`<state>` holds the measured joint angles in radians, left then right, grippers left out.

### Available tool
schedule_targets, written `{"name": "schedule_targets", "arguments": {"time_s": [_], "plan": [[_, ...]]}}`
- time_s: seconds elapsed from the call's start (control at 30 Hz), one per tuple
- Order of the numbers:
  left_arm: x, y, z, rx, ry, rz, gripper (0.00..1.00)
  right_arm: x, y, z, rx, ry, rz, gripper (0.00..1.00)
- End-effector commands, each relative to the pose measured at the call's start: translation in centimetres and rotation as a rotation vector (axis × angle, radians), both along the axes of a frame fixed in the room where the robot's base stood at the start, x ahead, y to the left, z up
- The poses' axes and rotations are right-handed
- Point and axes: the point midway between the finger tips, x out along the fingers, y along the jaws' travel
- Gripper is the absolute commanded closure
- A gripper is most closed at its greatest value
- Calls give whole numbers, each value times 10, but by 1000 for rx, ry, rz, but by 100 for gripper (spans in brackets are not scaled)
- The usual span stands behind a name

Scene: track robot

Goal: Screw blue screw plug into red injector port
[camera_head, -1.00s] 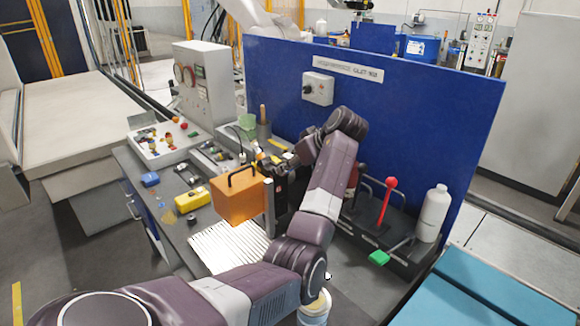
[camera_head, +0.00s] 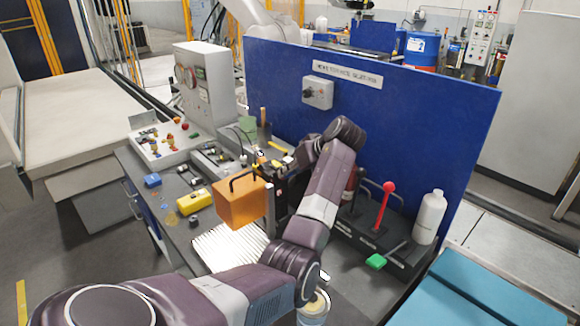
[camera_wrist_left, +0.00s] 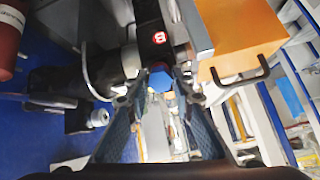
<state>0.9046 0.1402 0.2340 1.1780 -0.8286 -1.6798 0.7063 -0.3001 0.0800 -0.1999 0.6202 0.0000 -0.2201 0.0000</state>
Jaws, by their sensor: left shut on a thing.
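My left gripper (camera_wrist_left: 160,88) is shut on a small blue piece, which looks like the screw plug (camera_wrist_left: 159,80), in the left wrist view. The blue piece sits between the fingertips, right below a black block with a round red mark (camera_wrist_left: 159,38). I cannot tell whether it touches that block. In the head view my left gripper (camera_head: 272,172) is small and partly hidden behind the orange box and my own arm. I cannot make out a red injector port clearly. My right gripper is not in view.
An orange box with a black handle (camera_head: 240,205) stands close beside the gripper. A blue panel (camera_head: 420,130) rises behind. A red lever (camera_head: 386,205) and white bottle (camera_head: 430,217) stand to the right. A yellow case (camera_head: 195,201) lies on the bench at left.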

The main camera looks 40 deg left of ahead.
Motion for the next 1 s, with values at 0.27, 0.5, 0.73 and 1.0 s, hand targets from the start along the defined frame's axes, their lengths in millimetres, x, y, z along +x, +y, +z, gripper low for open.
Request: {"name": "schedule_targets", "arguments": {"time_s": [0.27, 0.5, 0.73, 1.0], "plan": [[0, 0, 3, 7, 75, -72, 100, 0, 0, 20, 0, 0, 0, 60], [0, 0, 0, 7, 77, -76, 58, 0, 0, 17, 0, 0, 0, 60], [0, 0, 0, 6, 76, -74, 58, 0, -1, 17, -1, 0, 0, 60], [0, -21, 21, 6, 70, -76, 58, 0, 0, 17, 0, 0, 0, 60]]}}
